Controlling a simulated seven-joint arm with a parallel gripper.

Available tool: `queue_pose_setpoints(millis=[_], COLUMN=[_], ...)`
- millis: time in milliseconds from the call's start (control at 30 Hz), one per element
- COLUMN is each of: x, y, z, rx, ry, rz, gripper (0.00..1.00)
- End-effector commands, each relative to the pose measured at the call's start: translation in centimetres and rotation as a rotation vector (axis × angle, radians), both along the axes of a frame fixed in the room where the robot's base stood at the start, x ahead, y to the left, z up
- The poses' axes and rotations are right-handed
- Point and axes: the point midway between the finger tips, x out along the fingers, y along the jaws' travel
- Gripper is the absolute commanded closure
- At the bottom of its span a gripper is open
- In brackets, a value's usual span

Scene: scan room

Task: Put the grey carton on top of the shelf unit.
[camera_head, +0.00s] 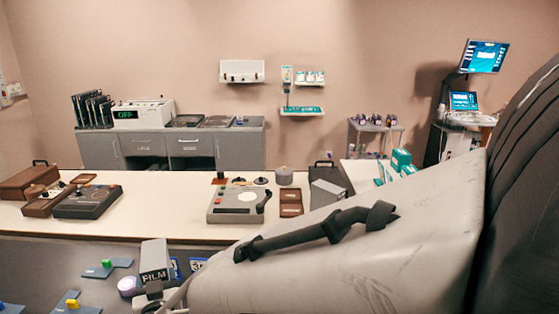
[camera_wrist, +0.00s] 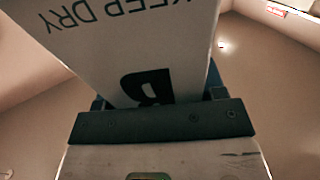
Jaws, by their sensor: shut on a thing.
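The grey carton (camera_head: 155,260), marked FILM, stands upright at the lower middle of the head view. My gripper (camera_head: 152,290) is at its lower end, partly hidden by my own arm. My gripper is shut on the carton. No shelf unit can be made out for certain; a small grey shelved stand (camera_head: 376,128) with bottles on top is at the back right.
A long pale counter (camera_head: 130,212) crosses behind the carton, bearing a grey device (camera_head: 237,203) and cases. A darker surface (camera_head: 55,258) in front holds small coloured blocks. Grey cabinets (camera_head: 145,148) stand at the back wall. My arm hides the lower right.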

Motion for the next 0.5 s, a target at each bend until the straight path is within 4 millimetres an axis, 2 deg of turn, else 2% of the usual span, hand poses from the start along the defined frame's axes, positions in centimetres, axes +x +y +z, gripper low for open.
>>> queue_pose_setpoints(millis=[33, 200, 500], x=[1.6, 6.2, 14.0], y=[1.1, 4.5, 8.3], z=[0.7, 2.7, 5.3], rx=[0.001, 0.002, 0.000], ry=[-0.001, -0.002, -0.002], rz=[0.024, 0.119, 0.247], gripper=[0.75, 0.75, 0.75])
